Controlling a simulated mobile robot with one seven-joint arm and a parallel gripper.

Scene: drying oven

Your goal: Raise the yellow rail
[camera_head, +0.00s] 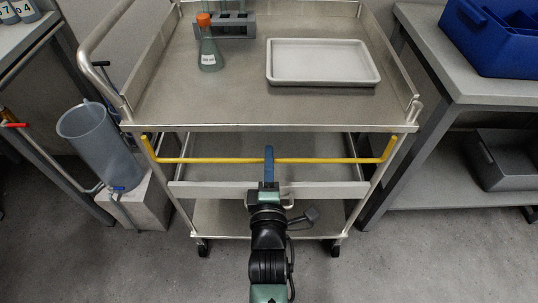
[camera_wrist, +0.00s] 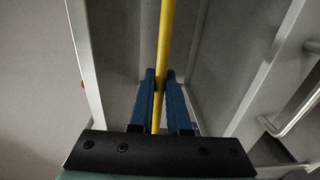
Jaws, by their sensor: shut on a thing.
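The yellow rail (camera_head: 215,160) is a thin bar across the front of a metal cart, just below the edge of its top shelf. Its two ends bend upward beside the cart's posts. My gripper (camera_head: 269,155) is at the middle of the rail. In the wrist view, the blue fingers of my gripper (camera_wrist: 160,88) stand on both sides of the yellow rail (camera_wrist: 167,40) and are shut on it. The part of the rail between the fingers is partly hidden.
The cart's top shelf (camera_head: 240,105) holds a white tray (camera_head: 322,83), a flask with an orange stopper (camera_head: 208,50) and a tube rack (camera_head: 238,30). A drawer-like lower shelf (camera_head: 225,188) lies below the rail. A cylinder container (camera_head: 100,145) stands left; a bench (camera_head: 470,90) stands right.

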